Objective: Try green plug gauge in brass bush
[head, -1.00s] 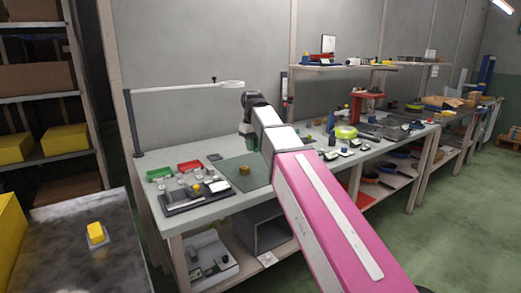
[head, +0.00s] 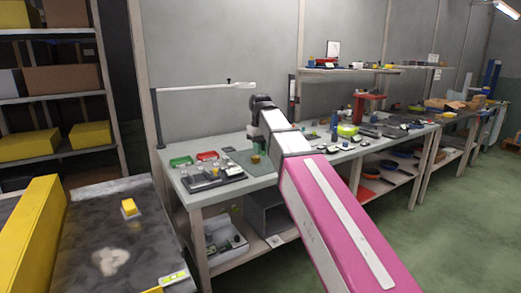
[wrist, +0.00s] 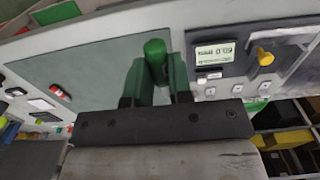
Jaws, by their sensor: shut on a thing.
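My gripper (wrist: 158,85) is shut on the green plug gauge (wrist: 155,52), a green cylinder with a rounded end between the two dark green fingers in the wrist view. In the head view my gripper (head: 255,138) hangs over the bench's green mat, small and partly hidden by my arm.
A lamp arm (head: 200,86) reaches over the bench. A grey-topped surface (head: 90,225) is at left.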

